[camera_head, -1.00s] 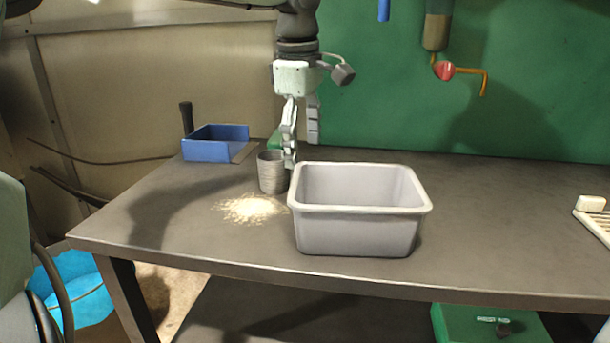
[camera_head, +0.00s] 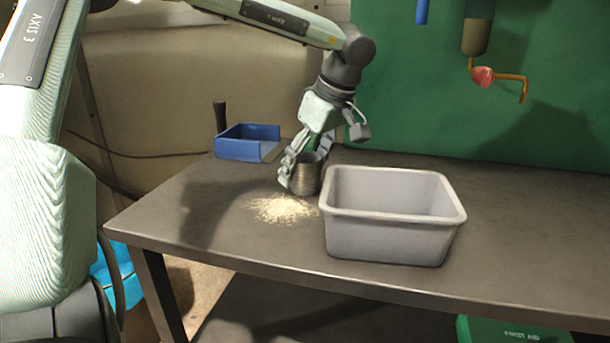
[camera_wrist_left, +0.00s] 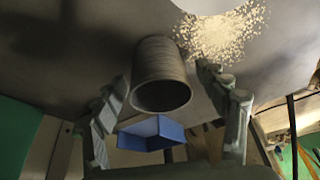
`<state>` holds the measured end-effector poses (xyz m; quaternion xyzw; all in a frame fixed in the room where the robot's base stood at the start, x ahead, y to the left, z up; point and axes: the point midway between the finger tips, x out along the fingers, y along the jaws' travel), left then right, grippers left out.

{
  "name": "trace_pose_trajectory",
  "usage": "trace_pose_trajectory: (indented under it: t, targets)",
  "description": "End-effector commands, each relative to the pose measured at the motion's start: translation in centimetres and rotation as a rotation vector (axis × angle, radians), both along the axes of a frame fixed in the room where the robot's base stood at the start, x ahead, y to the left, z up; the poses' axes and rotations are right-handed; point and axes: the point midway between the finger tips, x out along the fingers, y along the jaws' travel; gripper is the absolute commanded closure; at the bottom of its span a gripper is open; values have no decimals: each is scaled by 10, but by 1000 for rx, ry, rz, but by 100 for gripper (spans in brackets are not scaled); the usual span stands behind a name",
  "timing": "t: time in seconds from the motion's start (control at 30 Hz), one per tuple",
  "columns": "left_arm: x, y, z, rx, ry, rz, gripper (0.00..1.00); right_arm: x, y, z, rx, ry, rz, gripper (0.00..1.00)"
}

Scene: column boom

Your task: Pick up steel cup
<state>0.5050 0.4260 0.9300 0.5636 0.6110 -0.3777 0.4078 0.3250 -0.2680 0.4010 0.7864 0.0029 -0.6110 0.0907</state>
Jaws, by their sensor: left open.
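The steel cup (camera_head: 308,176) stands upright on the grey table, just left of the grey bin. My left gripper (camera_head: 305,180) reaches down over it from behind, with one finger at the cup's left side and the other behind it to the right. In the left wrist view the cup (camera_wrist_left: 161,75) sits between the two spread fingers of the gripper (camera_wrist_left: 165,85), with a gap visible on each side. The gripper is open. The right gripper is not in view.
The grey bin (camera_head: 392,240) stands close to the cup's right. A pile of pale crumbs (camera_head: 280,208) lies in front of the cup. A blue dustpan (camera_head: 243,150) is behind left. The table (camera_head: 500,255) is clear right of the bin.

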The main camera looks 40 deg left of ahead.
Motion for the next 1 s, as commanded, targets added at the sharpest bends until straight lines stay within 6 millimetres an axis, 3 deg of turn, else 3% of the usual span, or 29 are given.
trace_pose_trajectory:
  t: [0.13, 0.57, 0.87, 1.0]
  targets:
    - [0, 0, 1, 0, -1, 0, 28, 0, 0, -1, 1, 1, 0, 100]
    - [0, 0, 1, 0, -2, 0, 81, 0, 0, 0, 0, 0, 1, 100]
    - [1, 0, 3, 0, -4, 1, 83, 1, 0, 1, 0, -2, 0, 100]
    - [2, 0, 13, 2, -7, 1, 83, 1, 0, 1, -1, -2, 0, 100]
